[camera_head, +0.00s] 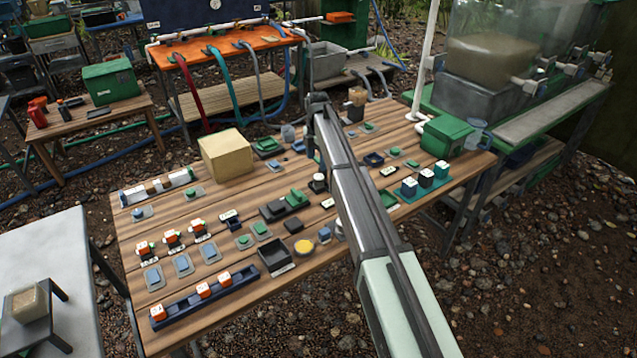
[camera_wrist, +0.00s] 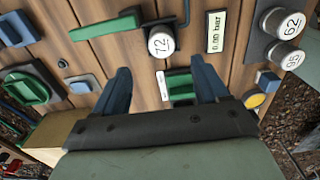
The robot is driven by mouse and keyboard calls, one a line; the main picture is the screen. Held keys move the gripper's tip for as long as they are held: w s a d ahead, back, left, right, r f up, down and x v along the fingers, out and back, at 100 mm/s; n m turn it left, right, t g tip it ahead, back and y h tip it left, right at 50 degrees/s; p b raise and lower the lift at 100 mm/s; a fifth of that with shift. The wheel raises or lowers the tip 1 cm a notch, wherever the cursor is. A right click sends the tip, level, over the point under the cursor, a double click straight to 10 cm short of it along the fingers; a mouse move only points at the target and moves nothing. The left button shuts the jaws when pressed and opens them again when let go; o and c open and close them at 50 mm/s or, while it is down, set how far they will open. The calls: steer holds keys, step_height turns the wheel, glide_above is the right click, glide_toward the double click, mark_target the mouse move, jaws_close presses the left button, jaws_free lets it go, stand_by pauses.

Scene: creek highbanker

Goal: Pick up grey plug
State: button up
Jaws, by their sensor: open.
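My gripper (camera_wrist: 163,78) is open, its two dark blue fingers spread above the wooden table in the wrist view. No object touches the fingers there. Between them is a green and white block (camera_wrist: 181,87), lower than the fingertips. A pale grey cylinder marked 72 (camera_wrist: 161,42) stands just beyond the fingers. Two more grey cylinders, marked 62 (camera_wrist: 284,24) and 95 (camera_wrist: 286,55), sit on a dark holder to the right. I cannot tell which of these, if any, is the grey plug. In the head view my arm hides part of the table, and the fingertips cannot be made out.
The wooden table (camera_head: 133,228) is crowded with small fittings. A tan block (camera_head: 226,154) stands at its back left, a green box (camera_head: 446,137) at its right. A navy rail (camera_head: 190,305) with orange blocks lies in front. A green knob (camera_wrist: 28,87) is left in the wrist view.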

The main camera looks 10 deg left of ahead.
mark_target(319, 176)
steer(key=f, duration=0.9)
steer(key=shift+d, duration=0.25)
steer(key=shift+c, duration=0.2)
steer(key=c, duration=1.2)
steer(key=shift+r, duration=5.05)
